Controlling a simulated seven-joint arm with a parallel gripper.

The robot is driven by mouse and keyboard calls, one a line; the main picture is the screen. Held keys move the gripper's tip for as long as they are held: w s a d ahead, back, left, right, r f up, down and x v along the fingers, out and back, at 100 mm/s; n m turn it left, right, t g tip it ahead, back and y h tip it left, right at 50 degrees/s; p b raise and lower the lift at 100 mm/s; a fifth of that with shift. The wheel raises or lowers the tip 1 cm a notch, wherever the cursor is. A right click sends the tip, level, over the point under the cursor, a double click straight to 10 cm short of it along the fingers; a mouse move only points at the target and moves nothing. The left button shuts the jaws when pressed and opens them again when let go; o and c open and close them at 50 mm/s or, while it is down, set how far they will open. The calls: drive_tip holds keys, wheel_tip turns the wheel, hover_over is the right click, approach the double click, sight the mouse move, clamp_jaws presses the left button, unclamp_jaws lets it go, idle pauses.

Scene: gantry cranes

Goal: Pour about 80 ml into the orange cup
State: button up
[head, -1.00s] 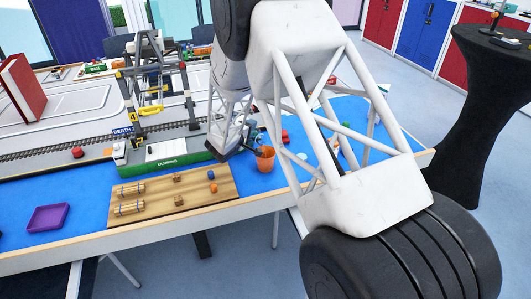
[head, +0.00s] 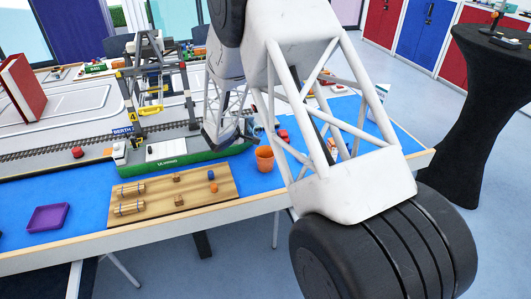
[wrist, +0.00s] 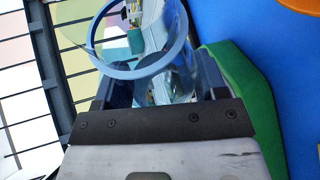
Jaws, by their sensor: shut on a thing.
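The orange cup (head: 265,160) stands on the blue table top, right of the wooden board; its rim (wrist: 300,5) shows at the upper right corner of the wrist view. My gripper (wrist: 155,88) is shut on a clear vessel (wrist: 180,75) with a pale blue rim. The vessel's mouth faces the upper left of the wrist view. I cannot tell how much liquid is in it. In the head view my gripper (head: 240,136) is small and partly hidden, behind and left of the orange cup, apart from it.
A green-hulled ship model (head: 175,165) lies close to my gripper on its left. A wooden board (head: 150,197) with small pegs and cylinders lies in front. A gantry crane model (head: 150,95) stands behind. A purple tray (head: 48,218) sits at the left. Red items (head: 283,135) stand behind the cup.

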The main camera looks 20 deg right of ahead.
drive_tip(key=shift+w+r, duration=0.15)
drive_tip(key=shift+r, duration=0.15)
drive_tip(key=shift+r+n, duration=0.15)
drive_tip(key=shift+n, duration=0.15)
idle(2.1)
drive_tip(key=shift+r+g, duration=0.15)
drive_tip(key=shift+g, duration=0.35)
